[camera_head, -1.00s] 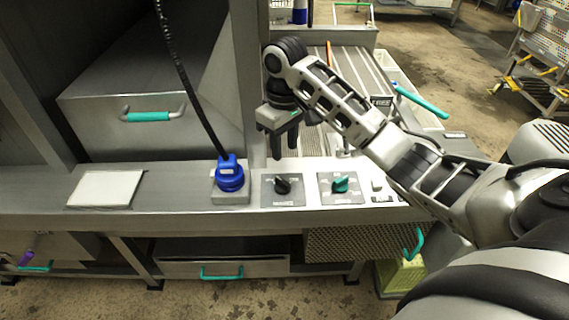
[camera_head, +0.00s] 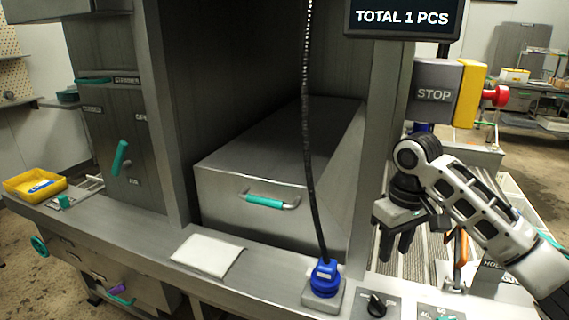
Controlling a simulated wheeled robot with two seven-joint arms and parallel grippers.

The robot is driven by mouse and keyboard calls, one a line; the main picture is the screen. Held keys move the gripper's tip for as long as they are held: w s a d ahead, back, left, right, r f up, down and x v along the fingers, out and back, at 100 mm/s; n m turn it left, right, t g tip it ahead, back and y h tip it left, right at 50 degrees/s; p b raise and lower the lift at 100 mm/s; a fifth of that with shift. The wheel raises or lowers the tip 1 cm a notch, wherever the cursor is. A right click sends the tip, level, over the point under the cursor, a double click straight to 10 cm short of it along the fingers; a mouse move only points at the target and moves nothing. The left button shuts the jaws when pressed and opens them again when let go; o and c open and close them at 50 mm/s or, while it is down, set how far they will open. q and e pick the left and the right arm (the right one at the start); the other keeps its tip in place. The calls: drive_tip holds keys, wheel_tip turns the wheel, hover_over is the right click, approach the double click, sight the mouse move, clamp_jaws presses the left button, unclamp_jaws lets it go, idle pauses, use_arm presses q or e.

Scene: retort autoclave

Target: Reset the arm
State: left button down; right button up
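My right gripper (camera_head: 395,255) hangs at the right of the head view with its fingers pointing down. Its two dark fingers stand apart with nothing between them. It is above the right part of the steel counter, behind the black knob (camera_head: 376,305) and right of the blue plug (camera_head: 325,278). My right arm reaches in from the lower right edge. My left gripper is not in view.
A metal box with a teal handle (camera_head: 268,201) sits in the chamber, and a black cable hangs before it. A white plate (camera_head: 207,255) lies on the counter. A STOP box (camera_head: 433,94) and display (camera_head: 404,18) stand near the arm. A yellow tray (camera_head: 34,184) is far left.

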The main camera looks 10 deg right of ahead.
drive_tip(key=s+a+f+n+t+y, duration=0.1)
drive_tip(key=s+a+f, duration=0.4)
drive_tip(key=f, duration=0.2)
drive_tip(key=s+a+f+n, duration=0.1)
drive_tip(key=s+a+f, duration=0.4)
drive_tip(key=a+f, duration=0.15)
drive_tip(key=s+d+f+m+t, duration=0.2)
drive_tip(key=s+m+t, duration=0.1)
drive_tip(key=s, duration=1.2)
drive_tip(key=w+a+f+t, duration=0.2)
drive_tip(key=w+f+t, duration=0.1)
drive_tip(key=f, duration=0.2)
drive_tip(key=w+a+f+t+y, duration=0.1)
drive_tip(key=w+a+f+t, duration=0.1)
drive_tip(key=f, duration=0.3)
drive_tip(key=shift+w+a+n+t+y, duration=0.25)
drive_tip(key=shift+w+n+t+y, duration=0.05)
drive_tip(key=shift+w+t, duration=0.2)
